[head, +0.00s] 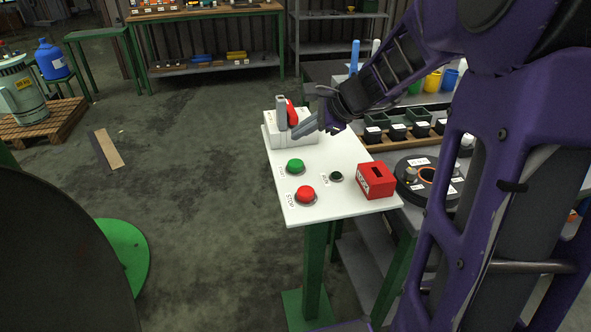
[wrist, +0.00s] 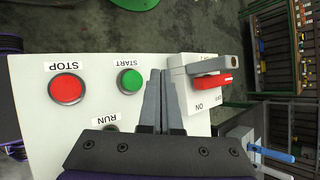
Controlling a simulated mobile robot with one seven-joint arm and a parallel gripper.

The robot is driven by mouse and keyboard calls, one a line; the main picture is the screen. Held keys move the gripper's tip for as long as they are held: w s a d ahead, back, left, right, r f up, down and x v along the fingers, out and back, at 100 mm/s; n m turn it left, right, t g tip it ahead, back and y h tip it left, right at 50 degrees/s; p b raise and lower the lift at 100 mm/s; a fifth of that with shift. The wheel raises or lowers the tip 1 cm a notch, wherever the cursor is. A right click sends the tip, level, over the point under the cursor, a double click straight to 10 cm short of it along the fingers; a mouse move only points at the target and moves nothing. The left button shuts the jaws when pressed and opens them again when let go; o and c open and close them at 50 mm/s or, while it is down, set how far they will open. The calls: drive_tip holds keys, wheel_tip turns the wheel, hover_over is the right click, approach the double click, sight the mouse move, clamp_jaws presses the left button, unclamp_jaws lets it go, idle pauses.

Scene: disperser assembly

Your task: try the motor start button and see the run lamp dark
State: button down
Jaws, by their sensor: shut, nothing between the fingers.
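The green START button (head: 295,166) is on the white panel (head: 340,205); it also shows in the wrist view (wrist: 131,80), raised in its ring. The RUN lamp (head: 336,176) is dark green and unlit; in the wrist view (wrist: 111,128) my gripper partly hides it. The red STOP button (head: 305,195) sits nearer the panel's front edge. My gripper (head: 298,132) is shut and empty. In the wrist view its fingertips (wrist: 160,72) are between the START button and the white switch box (wrist: 180,72), apart from the button.
The switch box carries a red handle (wrist: 208,81) and a grey upright piece (head: 281,112) beside it. A red box (head: 376,180) stands at the panel's right edge. Black boxes (head: 398,131) sit on the bench behind. The panel is clear around START and STOP.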

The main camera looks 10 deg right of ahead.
sight(294, 161)
wheel_tip(294, 161, down, 4)
drive_tip(key=shift+f+b, duration=0.25)
drive_tip(key=shift+b, duration=0.8)
drive_tip(key=shift+f, duration=0.15)
idle(1.0)
drive_tip(key=shift+f, duration=0.45)
drive_tip(key=shift+f, duration=0.9)
idle(0.9)
drive_tip(key=shift+r+p, duration=1.1)
drive_tip(key=shift+r, duration=0.25)
